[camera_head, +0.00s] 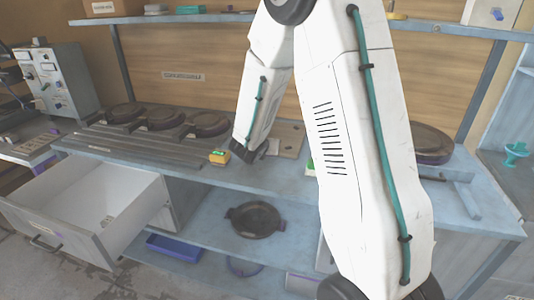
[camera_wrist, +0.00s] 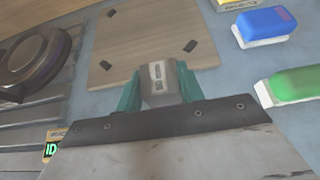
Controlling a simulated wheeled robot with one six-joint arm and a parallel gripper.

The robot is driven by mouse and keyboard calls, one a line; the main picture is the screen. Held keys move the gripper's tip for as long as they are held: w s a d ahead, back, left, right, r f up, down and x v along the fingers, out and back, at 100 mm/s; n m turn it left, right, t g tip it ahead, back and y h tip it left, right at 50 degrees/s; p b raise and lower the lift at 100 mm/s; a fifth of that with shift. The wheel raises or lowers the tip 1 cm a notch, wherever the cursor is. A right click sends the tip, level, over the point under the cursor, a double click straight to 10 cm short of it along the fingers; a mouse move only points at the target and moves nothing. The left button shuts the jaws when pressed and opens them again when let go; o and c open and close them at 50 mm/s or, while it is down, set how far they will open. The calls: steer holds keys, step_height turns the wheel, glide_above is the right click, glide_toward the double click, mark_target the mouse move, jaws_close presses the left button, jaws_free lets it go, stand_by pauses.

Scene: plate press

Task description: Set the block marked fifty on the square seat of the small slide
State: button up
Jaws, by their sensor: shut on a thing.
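My gripper (camera_wrist: 160,88) has teal fingers and is shut on a small grey block (camera_wrist: 158,72). The block carries a pale label whose marks are too small to read, so I cannot confirm the fifty. In the wrist view the block is over the near edge of a wooden board (camera_wrist: 120,40) with small dark pads; I cannot tell if they touch. In the head view my gripper (camera_head: 243,152) is low over the bench, and the block is not clear there. I cannot make out the small slide or its square seat for sure.
A blue block (camera_wrist: 266,22) and a green block (camera_wrist: 292,85) lie right of the board. Round dark plates (camera_head: 160,117) stand left on the bench. An open drawer (camera_head: 95,205) juts out below.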

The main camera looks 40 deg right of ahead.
steer(key=shift+f, duration=1.65)
steer(key=shift+f, duration=0.15)
steer(key=o, duration=1.1)
steer(key=shift+a, duration=0.1)
